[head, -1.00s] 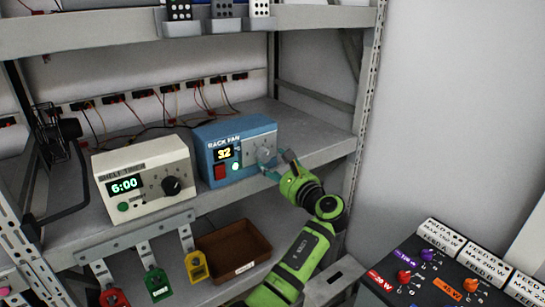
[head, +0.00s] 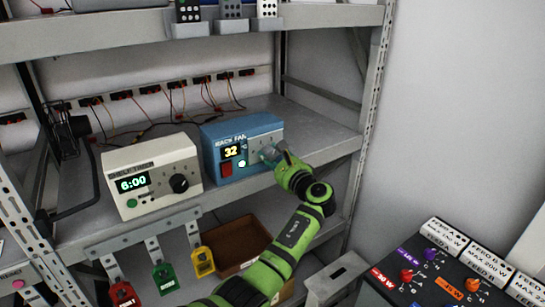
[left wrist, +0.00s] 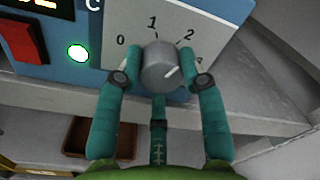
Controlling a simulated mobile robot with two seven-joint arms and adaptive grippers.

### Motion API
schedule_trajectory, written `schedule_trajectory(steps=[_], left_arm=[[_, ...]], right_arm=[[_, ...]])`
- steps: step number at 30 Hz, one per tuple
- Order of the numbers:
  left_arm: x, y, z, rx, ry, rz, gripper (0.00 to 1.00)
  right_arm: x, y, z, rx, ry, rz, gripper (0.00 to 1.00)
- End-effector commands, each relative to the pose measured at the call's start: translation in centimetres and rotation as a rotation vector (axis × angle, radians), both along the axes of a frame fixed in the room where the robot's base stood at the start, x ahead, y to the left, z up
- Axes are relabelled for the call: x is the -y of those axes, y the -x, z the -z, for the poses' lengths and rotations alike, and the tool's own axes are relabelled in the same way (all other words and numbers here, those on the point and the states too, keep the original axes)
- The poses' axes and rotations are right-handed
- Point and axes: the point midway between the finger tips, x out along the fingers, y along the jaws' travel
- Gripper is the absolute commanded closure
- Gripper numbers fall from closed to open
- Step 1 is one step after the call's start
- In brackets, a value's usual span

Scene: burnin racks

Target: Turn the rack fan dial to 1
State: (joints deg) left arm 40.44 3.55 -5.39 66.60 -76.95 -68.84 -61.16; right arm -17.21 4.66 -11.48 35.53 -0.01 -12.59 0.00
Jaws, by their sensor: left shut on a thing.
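The blue rack fan box (head: 213,160) stands on the middle shelf, its display reading 32. Its grey dial sits on a light panel and shows clearly in the left wrist view (left wrist: 160,66). The panel carries the marks 0, 1 and 2 around the dial. The dial's pale line points right and slightly up, away from the 1. My left gripper (head: 270,155) reaches the dial from the lower right. In the left wrist view its teal fingers (left wrist: 160,80) are on both sides of the dial, shut on it. My right gripper is not in view.
A cream timer box (head: 120,170) reading 6:00 stands left of the fan box. A brown bin (head: 240,240) and colored tags (head: 163,280) are below. A panel with colored knobs (head: 440,275) is at the lower right. The shelf right of the fan box is clear.

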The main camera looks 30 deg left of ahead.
Motion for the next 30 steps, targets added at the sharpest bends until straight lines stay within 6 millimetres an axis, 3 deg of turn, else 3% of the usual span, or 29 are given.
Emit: schedule_trajectory(steps=[11,30], left_arm=[[0.1,-0.1,0.6,0.102,0.045,0.004,0.93],[0.2,-0.2,0.7,0.594,0.249,0.004,0.93]], right_arm=[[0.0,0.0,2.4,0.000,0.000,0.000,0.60],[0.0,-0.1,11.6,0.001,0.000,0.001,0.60]])
